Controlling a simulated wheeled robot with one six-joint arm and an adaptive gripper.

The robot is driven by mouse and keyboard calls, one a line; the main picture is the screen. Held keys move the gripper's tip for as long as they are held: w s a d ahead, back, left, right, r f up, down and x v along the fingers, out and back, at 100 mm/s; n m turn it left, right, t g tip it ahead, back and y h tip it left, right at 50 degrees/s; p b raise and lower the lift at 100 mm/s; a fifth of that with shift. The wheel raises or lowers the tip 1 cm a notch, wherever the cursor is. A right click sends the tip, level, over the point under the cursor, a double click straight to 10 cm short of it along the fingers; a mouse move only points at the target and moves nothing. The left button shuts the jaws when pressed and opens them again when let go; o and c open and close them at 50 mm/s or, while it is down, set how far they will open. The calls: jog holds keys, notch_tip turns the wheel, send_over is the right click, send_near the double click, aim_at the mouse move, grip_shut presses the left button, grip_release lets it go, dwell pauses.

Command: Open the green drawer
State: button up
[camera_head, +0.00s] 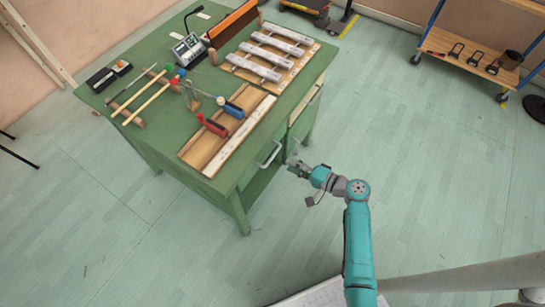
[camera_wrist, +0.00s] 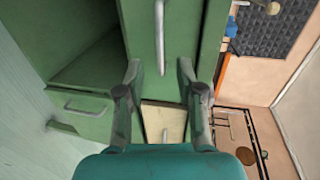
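The green drawer (camera_head: 262,164) is in the near side of the green workbench, under the top, with a pale bar handle (camera_head: 270,154). It looks shut. In the wrist view the drawer front (camera_wrist: 185,22) fills the upper middle, and its handle (camera_wrist: 160,38) runs upright in the picture. My gripper (camera_head: 293,162) is open and empty, just right of the handle in the head view. In the wrist view my fingertips (camera_wrist: 159,68) lie on either side of the handle's lower end line, and they appear short of the handle.
A cream drawer front (camera_head: 305,110) sits beside the green one. A wooden tray (camera_head: 205,148) with screwdrivers nearby, mallets and a metal-bar instrument (camera_head: 270,58) lie on the workbench top (camera_head: 150,55). A shelf trolley (camera_head: 470,62) stands at upper right. The floor around my arm is clear.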

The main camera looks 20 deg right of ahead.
aim_at(272, 156)
jog(key=x, duration=0.9)
jog(key=shift+w, duration=0.1)
grip_shut()
